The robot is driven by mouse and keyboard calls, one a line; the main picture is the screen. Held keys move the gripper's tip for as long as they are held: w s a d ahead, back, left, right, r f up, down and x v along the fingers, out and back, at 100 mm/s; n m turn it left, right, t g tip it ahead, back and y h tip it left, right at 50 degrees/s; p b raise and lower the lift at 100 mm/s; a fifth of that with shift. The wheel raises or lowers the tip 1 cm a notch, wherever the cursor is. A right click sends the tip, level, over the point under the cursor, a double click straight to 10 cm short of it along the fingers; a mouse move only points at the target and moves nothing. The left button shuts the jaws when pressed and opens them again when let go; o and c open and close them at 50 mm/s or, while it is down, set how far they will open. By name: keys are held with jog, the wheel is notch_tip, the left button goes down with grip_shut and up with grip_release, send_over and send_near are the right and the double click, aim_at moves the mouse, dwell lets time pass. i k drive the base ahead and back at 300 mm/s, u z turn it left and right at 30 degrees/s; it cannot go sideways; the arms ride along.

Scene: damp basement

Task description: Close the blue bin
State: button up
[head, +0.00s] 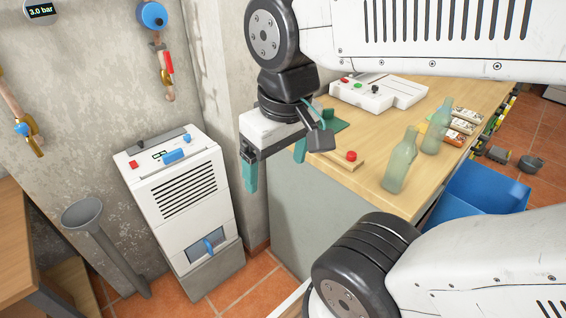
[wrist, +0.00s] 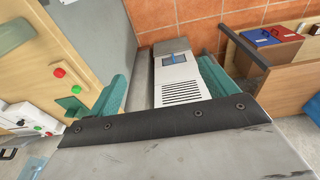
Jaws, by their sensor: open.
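The blue bin (head: 488,192) is at the right of the head view, low beside the right side of the wooden worktop (head: 375,192). It juts out from that side, and its upper edges and part of its inside show. My arm hides its lower part. My gripper (head: 275,165) is open and empty, with teal fingers apart, left of the worktop's near corner and well away from the bin. The wrist view also shows the open gripper (wrist: 164,88), facing a white machine. I cannot make out the bin in the wrist view.
Two glass bottles (head: 400,160), a red button on a wooden block (head: 348,158) and a white control box (head: 362,94) stand on the worktop. A white dehumidifier-like machine (head: 180,195) stands left of my gripper. Tiled floor (head: 535,150) shows beyond the bin.

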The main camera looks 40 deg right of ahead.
aim_at(475, 189)
jog(key=u, duration=0.85)
jog(key=k, duration=2.05)
jog(key=z, duration=2.75)
jog(key=i, duration=0.4)
jog(key=u, duration=0.1)
